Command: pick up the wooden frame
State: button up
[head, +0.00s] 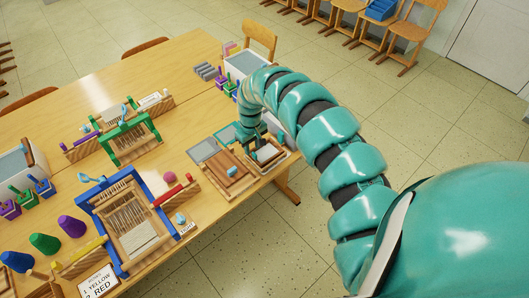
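A small light-wood frame (279,163) lies at the near right edge of the long table, around a pale grey-white panel. Just left of it is another wooden frame or tray (222,187) with a brown piece in it. I cannot tell for sure which of the two the task means. My gripper (257,143) points down over the right-hand frame, near its far left side. The arm curves down to it from the right. The fingertips are small and dark here, so contact and opening cannot be made out.
The long wooden table (180,85) holds a blue-framed loom (108,228), a green-framed loom (125,140), yarn cones and a white sign (100,284). A grey-and-white bin (247,62) stands behind my gripper. Open tiled floor (270,240) lies right of the table.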

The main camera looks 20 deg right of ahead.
aim_at(253, 152)
jog(key=shift+w+d+f+p, duration=0.15)
jog(key=shift+f+p, duration=0.3)
jog(key=shift+f, duration=0.25)
jog(key=shift+w+d+f+p, duration=0.1)
jog(key=shift+f+p, duration=0.35)
jog(key=shift+f, duration=0.25)
jog(key=shift+a+f, duration=0.1)
jog(key=shift+f, duration=1.05)
jog(key=shift+c, duration=0.2)
grip_shut()
